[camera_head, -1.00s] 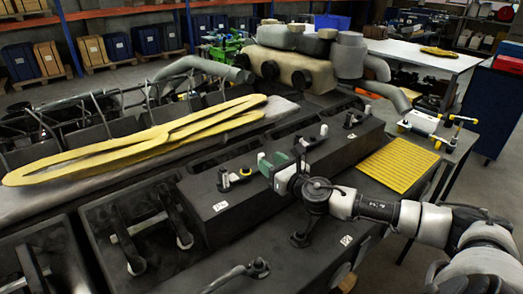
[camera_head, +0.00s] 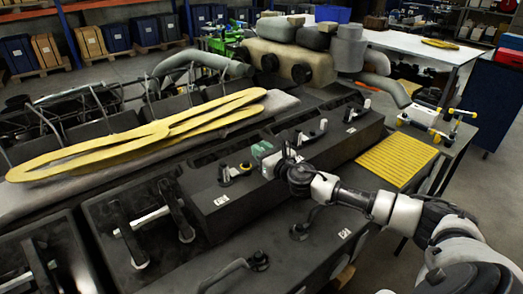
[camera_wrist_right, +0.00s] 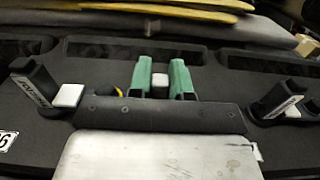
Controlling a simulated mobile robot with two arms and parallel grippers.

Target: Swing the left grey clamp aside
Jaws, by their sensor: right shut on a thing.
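My right gripper (camera_head: 262,152) reaches over the dark engine cover between two black-handled clamps. In the right wrist view its green fingers (camera_wrist_right: 161,77) are shut on a small pale grey block (camera_wrist_right: 160,80). What the block joins to is hidden below the gripper body. A clamp with a black lever and pale pad stands to the left (camera_head: 232,172); a similar one stands to the right (camera_head: 310,135). They also show in the wrist view, at left (camera_wrist_right: 38,92) and right (camera_wrist_right: 280,102). I cannot tell whether the held block belongs to the left grey clamp. My left gripper is not in view.
A long yellow frame (camera_head: 150,135) lies on the engine behind the cover. Another clamp (camera_head: 357,110) stands farther right. A yellow ribbed mat (camera_head: 398,160) lies right of the cover. Dark hooked levers (camera_head: 258,261) stand on the lower ledge in front.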

